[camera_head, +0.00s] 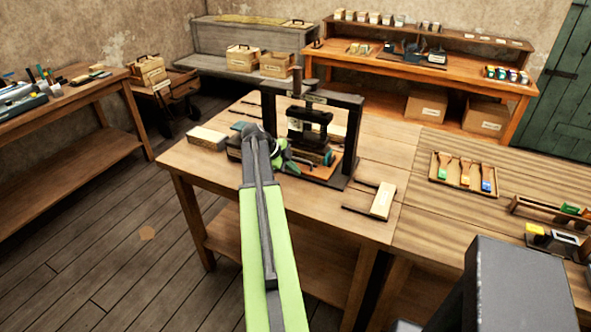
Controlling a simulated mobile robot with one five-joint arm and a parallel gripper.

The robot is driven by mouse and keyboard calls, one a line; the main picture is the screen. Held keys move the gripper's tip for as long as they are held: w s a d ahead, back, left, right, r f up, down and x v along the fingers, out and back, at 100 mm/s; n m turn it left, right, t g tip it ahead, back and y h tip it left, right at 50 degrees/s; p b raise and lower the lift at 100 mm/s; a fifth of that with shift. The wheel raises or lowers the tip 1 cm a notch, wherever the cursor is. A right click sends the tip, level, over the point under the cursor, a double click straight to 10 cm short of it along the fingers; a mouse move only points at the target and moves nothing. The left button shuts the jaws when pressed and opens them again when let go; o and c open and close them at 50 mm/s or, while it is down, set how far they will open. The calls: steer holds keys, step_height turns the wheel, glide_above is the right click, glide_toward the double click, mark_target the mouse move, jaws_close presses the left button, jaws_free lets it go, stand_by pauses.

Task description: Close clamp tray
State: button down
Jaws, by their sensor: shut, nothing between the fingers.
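The black press (352,132) stands on the middle wooden table, with an orange-brown plate (322,170) at its base. A pale block with dark rails (382,200) lies on the table to the right of the press; it looks like a tray, but I cannot tell for sure whether it is the clamp tray. My green arm reaches forward from the bottom of the view. My gripper (285,160) is shut and empty at the left front of the press. The arm hides part of the press's left side, and I cannot tell whether the gripper touches it.
A pale block (207,138) lies on the table's left part. A board with colored brushes (463,173) lies on the right table. A bench with boxes (420,65) stands at the back. The floor to the left is mostly clear.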

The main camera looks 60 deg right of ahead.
steer(key=a, duration=0.3)
steer(key=shift+w, duration=0.2)
steer(key=a+p+v, duration=0.1)
steer(key=p+v, duration=0.7)
steer(key=v, duration=0.2)
steer(key=shift+s, duration=0.25)
steer(key=shift+a, duration=0.15)
